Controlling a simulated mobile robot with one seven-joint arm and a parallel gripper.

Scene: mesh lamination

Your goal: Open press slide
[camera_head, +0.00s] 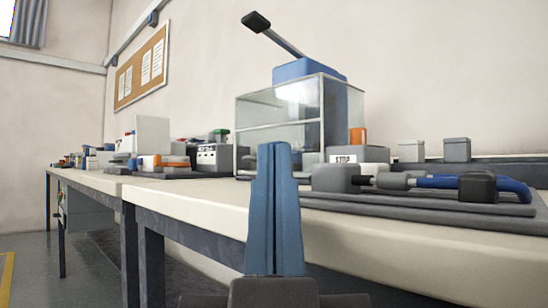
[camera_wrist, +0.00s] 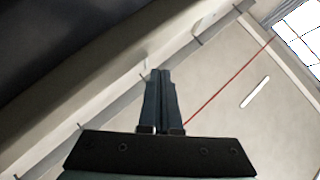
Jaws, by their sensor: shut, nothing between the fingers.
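The press stands on the white bench in the head view: a blue column (camera_head: 335,115) with a raised lever ending in a black knob (camera_head: 256,21), behind a clear guard box (camera_head: 278,125). I cannot make out a slide for certain; my gripper and the bench clutter hide the lower front of the press. My gripper (camera_head: 274,150) is in front of the bench with its two blue fingers shut together, pointing up and empty. In the wrist view the shut fingers (camera_wrist: 160,75) point at wall and ceiling, with no press in sight.
The bench top (camera_head: 190,197) has its front edge close to my gripper. A grey fixture with a blue handle (camera_head: 440,182) lies on a dark plate at right. A grey box (camera_head: 214,157) and orange-topped items (camera_head: 165,162) stand left.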

